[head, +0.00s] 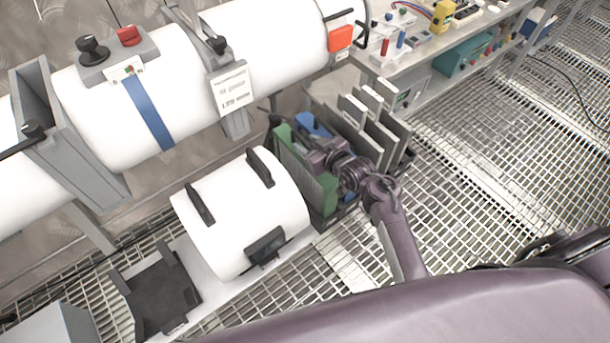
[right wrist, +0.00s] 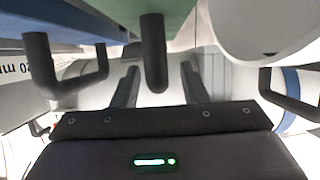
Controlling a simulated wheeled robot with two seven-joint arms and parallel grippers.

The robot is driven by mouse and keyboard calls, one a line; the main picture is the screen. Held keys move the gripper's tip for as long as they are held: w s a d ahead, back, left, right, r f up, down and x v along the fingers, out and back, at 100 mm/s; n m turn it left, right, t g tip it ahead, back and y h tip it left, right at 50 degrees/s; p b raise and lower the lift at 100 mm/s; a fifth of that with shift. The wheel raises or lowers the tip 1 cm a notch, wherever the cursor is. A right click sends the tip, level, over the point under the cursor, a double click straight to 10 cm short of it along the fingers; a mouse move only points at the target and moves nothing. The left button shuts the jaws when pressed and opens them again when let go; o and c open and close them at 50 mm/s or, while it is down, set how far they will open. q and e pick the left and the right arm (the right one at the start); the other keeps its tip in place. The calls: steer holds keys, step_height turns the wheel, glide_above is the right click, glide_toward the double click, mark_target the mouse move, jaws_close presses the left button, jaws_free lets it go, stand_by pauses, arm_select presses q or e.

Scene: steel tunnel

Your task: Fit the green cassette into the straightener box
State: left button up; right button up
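The green cassette (head: 291,160) stands upright in a dark rack, between the white drum and a blue cassette (head: 312,124). My right gripper (head: 322,158) is over its upper edge and hides part of it. In the right wrist view, the cassette's green underside or side (right wrist: 185,12) fills the top, with a dark handle bar (right wrist: 153,55) hanging between the two spread fingers of my right gripper (right wrist: 160,80). The fingers look apart from the bar. I cannot tell for sure which part is the straightener box. My left gripper is not in view.
A white drum (head: 230,215) with black handles rests on a pale rail beside the cassette. Grey plates (head: 372,128) stand in the rack to the right. The long white pipe (head: 185,85) runs behind. An instrument bench (head: 425,50) stands at the back right.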

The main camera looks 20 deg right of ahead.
steer(key=shift+c, duration=0.4)
jaws_close()
stand_by(0.9)
steer(key=shift+w+r, duration=0.1)
